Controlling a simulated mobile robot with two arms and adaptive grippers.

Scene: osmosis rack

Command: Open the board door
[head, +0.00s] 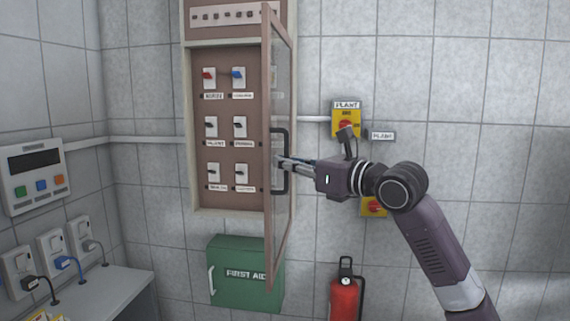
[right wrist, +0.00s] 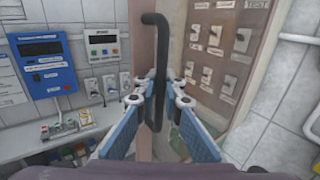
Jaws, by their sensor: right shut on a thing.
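The board door (head: 279,225) is a tall framed clear panel, seen nearly edge-on in the head view. It stands swung open from the board (head: 224,180), hinged on the right side. Inside the board are several switches, red and blue ones in the top row. A black bar handle (head: 285,160) is on the door; it is also upright in the right wrist view (right wrist: 156,55). My right gripper (head: 283,162) is at the handle, and its blue fingers are shut around the handle bar in the right wrist view (right wrist: 156,98). My left gripper is not in view.
A green first aid box (head: 245,290) hangs below the board, behind the door's lower end. A yellow switch box (head: 346,117) and a red extinguisher (head: 344,297) are at the right. A wall panel (head: 35,178), sockets and a grey counter (head: 110,290) are at the left.

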